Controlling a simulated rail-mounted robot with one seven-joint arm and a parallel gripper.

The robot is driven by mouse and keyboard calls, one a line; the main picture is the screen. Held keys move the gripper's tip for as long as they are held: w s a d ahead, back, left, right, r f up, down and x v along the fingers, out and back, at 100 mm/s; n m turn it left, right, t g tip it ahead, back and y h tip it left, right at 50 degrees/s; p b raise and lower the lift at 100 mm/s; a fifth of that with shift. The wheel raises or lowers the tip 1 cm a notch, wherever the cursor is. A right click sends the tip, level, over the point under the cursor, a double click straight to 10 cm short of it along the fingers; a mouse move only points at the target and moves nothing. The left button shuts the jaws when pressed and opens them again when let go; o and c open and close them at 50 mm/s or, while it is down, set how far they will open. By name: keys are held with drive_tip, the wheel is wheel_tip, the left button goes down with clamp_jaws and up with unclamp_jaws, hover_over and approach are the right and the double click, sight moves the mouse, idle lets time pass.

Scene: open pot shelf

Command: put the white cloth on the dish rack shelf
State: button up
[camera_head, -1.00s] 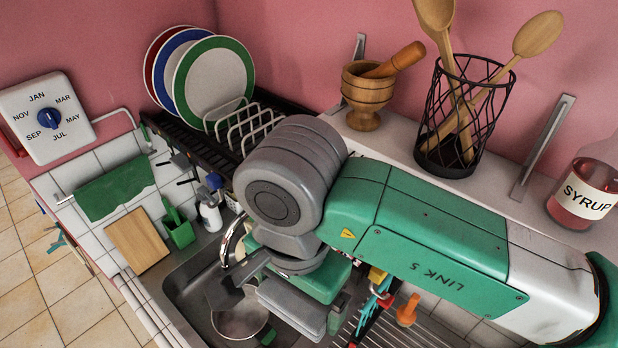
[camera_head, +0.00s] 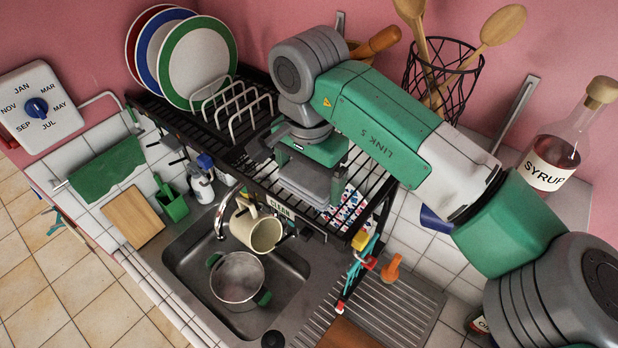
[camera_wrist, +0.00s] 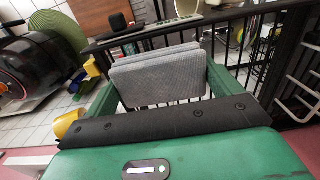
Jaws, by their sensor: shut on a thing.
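My gripper (camera_head: 309,172) has its green fingers on either side of a folded, pad-like cloth, apparently the white cloth (camera_head: 306,183), which looks grey in this light. In the wrist view the cloth (camera_wrist: 158,82) shows as two stacked layers between the fingers. The black dish rack shelf (camera_head: 262,168) runs along the pink wall above the sink. The cloth is over its right-hand part, among the bars; whether it touches them I cannot tell. My gripper hides part of the shelf.
Plates (camera_head: 198,62) and a white wire holder (camera_head: 230,108) stand on the shelf's left part. A patterned red, white and blue cloth (camera_head: 350,204) shows just right of my gripper. A cream mug (camera_head: 262,232) hangs below. A pot (camera_head: 238,278) is in the sink.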

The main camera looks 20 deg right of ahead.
sight(309, 187)
drive_tip(key=shift+w+d+f+p, duration=0.15)
drive_tip(key=shift+w+f+p, duration=0.15)
drive_tip(key=shift+w+f, duration=0.05)
wheel_tip(309, 187, down, 3)
drive_tip(key=shift+s+r+p, duration=0.1)
drive_tip(key=shift+r+p, duration=0.05)
drive_tip(key=shift+p, duration=0.4)
drive_tip(key=shift+f+b, duration=0.3)
drive_tip(key=shift+f, duration=0.05)
drive_tip(key=o, duration=0.7)
wheel_tip(309, 187, up, 12)
drive_tip(key=shift+r+b, duration=0.25)
drive_tip(key=shift+b, duration=0.55)
